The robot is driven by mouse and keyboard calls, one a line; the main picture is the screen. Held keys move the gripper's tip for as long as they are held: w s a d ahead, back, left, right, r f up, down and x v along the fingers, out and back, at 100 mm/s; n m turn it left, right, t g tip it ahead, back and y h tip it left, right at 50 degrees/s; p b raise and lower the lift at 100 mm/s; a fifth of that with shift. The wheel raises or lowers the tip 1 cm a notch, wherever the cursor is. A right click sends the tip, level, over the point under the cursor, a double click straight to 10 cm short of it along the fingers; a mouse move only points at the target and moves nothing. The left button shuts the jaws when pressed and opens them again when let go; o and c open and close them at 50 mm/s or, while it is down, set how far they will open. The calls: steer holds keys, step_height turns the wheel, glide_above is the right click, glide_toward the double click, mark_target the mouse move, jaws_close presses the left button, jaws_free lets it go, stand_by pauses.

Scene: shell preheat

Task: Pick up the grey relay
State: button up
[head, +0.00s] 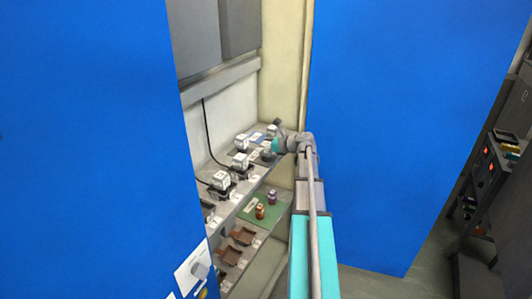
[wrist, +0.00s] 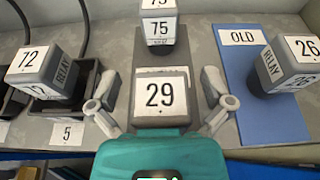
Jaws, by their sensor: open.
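Several grey relays with white number labels show. In the wrist view, a grey block labelled 29 (wrist: 161,97) is between the two fingers of my open gripper (wrist: 161,103), with a gap at each side. Relay 75 (wrist: 160,33) stands just behind it on a dark strip. Relay 72 (wrist: 45,72) sits in a black socket at left. Relay 26 (wrist: 290,62) stands on a blue mat marked OLD (wrist: 240,95) at right. In the head view my gripper (head: 272,150) is at the far end of the upper shelf; the block between its fingers cannot be made out there.
In the head view, more relays (head: 222,181) stand along the upper shelf. The lower shelf has a green mat (head: 250,222) with small brown and purple pieces, and brown holders (head: 243,236). Blue panels (head: 90,150) flank the shelves.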

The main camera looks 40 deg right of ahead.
mark_target(263, 143)
steer(key=c, duration=1.2)
steer(key=shift+c, duration=0.2)
steer(key=shift+r, duration=0.15)
step_height(263, 143, up, 3)
steer(key=p, duration=0.3)
steer(key=s+a+r+p, duration=0.1)
steer(key=s+r+p, duration=0.8)
steer(key=s, duration=0.5)
steer(key=shift+a+r+p, duration=0.35)
steer(key=shift+p, duration=0.15)
